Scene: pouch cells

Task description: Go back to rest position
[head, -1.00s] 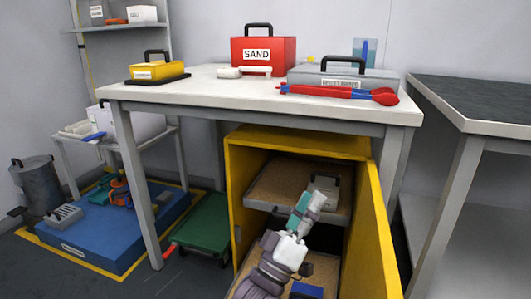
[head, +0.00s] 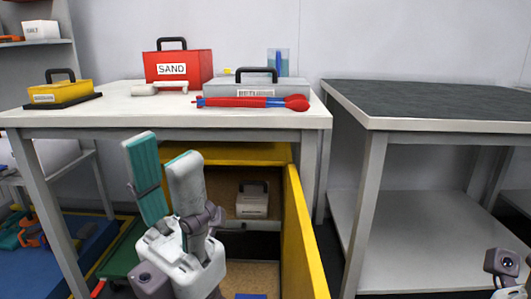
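My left gripper (head: 164,150) is raised in front of the table and the yellow cabinet. Its two teal-padded fingers stand apart, pointing up, with nothing between them. Part of my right gripper's body shows at the bottom right edge; its fingers are out of the picture. A pale box with a dark handle (head: 252,204) sits on a shelf inside the open yellow cabinet (head: 303,235), apart from the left gripper. The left gripper hides part of the cabinet.
The white table (head: 120,115) carries a red SAND box (head: 184,68), a yellow case (head: 62,93), a grey case (head: 240,89) and a red-and-blue tool (head: 250,102). A dark-topped bench (head: 430,105) stands at right. The cabinet door stands open towards me.

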